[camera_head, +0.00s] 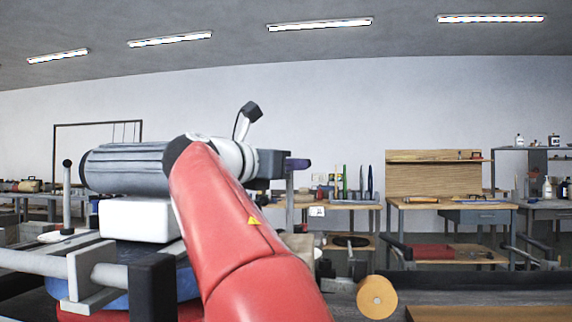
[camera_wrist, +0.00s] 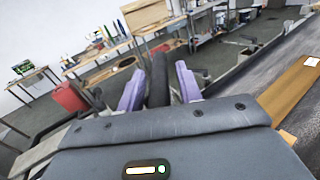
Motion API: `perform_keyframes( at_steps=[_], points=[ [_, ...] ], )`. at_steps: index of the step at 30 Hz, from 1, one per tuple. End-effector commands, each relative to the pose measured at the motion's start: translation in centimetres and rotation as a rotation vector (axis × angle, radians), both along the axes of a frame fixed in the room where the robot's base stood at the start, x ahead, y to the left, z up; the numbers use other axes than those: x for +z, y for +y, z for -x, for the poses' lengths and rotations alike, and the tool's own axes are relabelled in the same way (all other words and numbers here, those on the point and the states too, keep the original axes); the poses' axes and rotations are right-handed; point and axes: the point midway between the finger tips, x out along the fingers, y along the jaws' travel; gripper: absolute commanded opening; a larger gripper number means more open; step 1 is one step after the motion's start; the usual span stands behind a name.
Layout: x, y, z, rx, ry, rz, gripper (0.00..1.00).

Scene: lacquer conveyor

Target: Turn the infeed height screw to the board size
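My gripper (camera_head: 297,164) points right at the end of my raised arm in the head view, with a purple fingertip showing. In the wrist view my gripper (camera_wrist: 158,88) has its two purple fingers apart. A dark upright bar (camera_wrist: 158,78) shows between the fingers with narrow gaps on both sides. I cannot tell whether it is part of the height screw or how far off it is. I cannot pick out the infeed height screw for sure; my red arm hides part of the machine. A brown board (camera_wrist: 290,93) lies on the dark conveyor (camera_wrist: 235,84) at right.
A post with a black knob (camera_head: 67,163) stands at the left, near a grey rail (camera_head: 30,262). A round orange-tan disc (camera_head: 377,297) is right of my arm. Workbenches with tools (camera_head: 450,204) line the back wall. Open floor shows beyond the machine.

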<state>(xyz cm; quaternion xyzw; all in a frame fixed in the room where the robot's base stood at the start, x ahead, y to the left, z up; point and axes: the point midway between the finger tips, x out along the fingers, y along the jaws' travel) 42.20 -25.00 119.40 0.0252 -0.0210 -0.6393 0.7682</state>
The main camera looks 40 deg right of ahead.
Motion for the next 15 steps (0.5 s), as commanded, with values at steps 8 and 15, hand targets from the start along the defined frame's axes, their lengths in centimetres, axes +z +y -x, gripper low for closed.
perform_keyframes(
  at_steps=[8, 15],
  points=[
    [-0.01, 0.03, -0.01, 0.0, 0.0, 0.0, 0.0],
    [-0.07, 0.02, -0.35, -0.082, 0.003, 0.0, 0.0]
  ],
)
